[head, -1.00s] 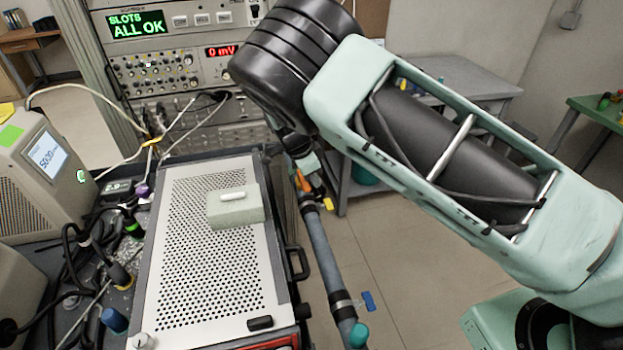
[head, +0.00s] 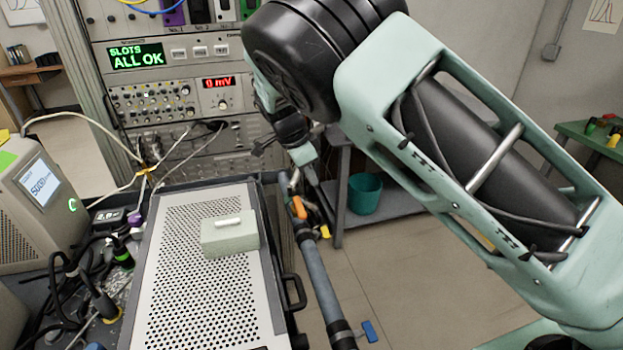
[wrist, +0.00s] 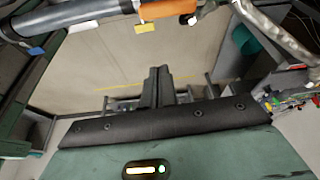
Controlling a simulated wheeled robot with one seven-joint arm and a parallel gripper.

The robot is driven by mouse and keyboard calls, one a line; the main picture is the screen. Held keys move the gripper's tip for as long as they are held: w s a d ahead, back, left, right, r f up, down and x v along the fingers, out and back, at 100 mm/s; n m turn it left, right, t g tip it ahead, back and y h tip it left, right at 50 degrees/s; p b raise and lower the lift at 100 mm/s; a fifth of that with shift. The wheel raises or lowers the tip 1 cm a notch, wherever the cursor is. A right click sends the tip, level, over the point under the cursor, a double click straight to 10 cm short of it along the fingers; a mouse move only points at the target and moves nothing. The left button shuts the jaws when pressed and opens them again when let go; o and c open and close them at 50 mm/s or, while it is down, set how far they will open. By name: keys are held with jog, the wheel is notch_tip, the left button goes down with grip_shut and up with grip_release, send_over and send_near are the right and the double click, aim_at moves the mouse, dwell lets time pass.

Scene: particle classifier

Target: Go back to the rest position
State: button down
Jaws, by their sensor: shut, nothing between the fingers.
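My gripper (wrist: 158,86) shows in the wrist view with its two dark fingers together and nothing between them. Open floor lies beyond the fingertips. In the head view my mint-green and black arm reaches from the lower right up to the top middle, then bends down.
The perforated metal box (head: 185,300) carries a pale green block (head: 229,237) with a white bar on top. The rack display (head: 137,56) reads "SLOTS ALL OK". A teal bin (head: 364,193) stands under a grey table.

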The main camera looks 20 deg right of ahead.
jog(key=s+a+r+n+g+y, duration=0.1)
jog(key=s+a+r+n+y, duration=0.15)
jog(key=s+n, duration=0.65)
jog(key=s+a+r+n+g+y, duration=0.1)
jog(key=s+a+r+n+y, duration=0.25)
jog(key=s, duration=1.05)
jog(key=s+d+r+n, duration=0.1)
jog(key=s+n, duration=0.5)
jog(key=s, duration=0.1)
jog(key=s+d+r+n+t+h, duration=0.1)
jog(key=s+n, duration=0.5)
jog(key=s, duration=0.1)
jog(key=shift+s+d+r+t+h, duration=0.3)
jog(key=shift+s+d+r, duration=0.05)
jog(key=shift+r, duration=0.05)
